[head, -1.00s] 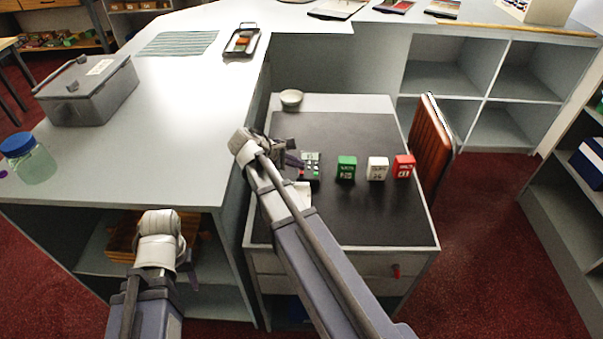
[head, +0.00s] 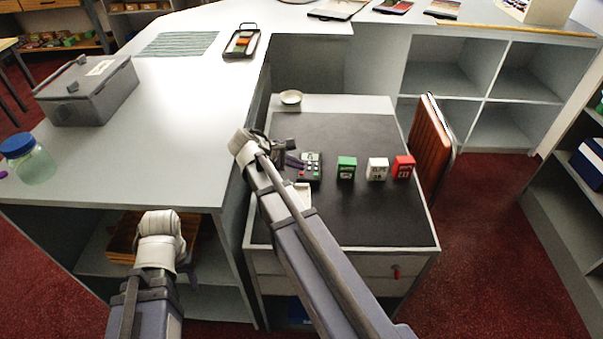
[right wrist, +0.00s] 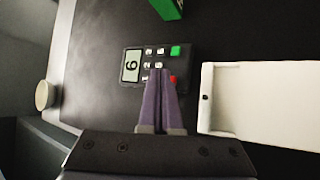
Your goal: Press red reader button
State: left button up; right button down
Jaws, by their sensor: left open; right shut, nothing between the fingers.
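The reader (head: 313,166) is a small black device on the dark top of the drawer cabinet. In the right wrist view the reader (right wrist: 131,86) has a display with one digit, several white keys, a green button (right wrist: 175,50) and a red button (right wrist: 173,79). My right gripper (head: 301,164) is shut and empty over the reader. In the right wrist view its fingertips (right wrist: 165,72) overlap the keypad and partly cover the red button; I cannot tell whether they touch it. My left gripper (head: 191,270) is low at the left, open, away from the reader.
Green (head: 346,168), white (head: 377,169) and red (head: 403,167) blocks stand right of the reader. A white holder (right wrist: 254,100) lies beside the reader. A small bowl (head: 291,97) sits at the cabinet's back. A grey box (head: 88,92) and a jar (head: 30,160) stand on the left counter.

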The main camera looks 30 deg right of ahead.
dwell(0.6)
jog(key=shift+f+b, duration=0.45)
jog(key=shift+f+b, duration=0.35)
dwell(0.5)
jog(key=shift+r, duration=0.15)
jog(key=shift+r+p, duration=0.7)
jog(key=shift+p, duration=0.15)
notch_tip(320, 180, up, 5)
jog(key=p, duration=0.5)
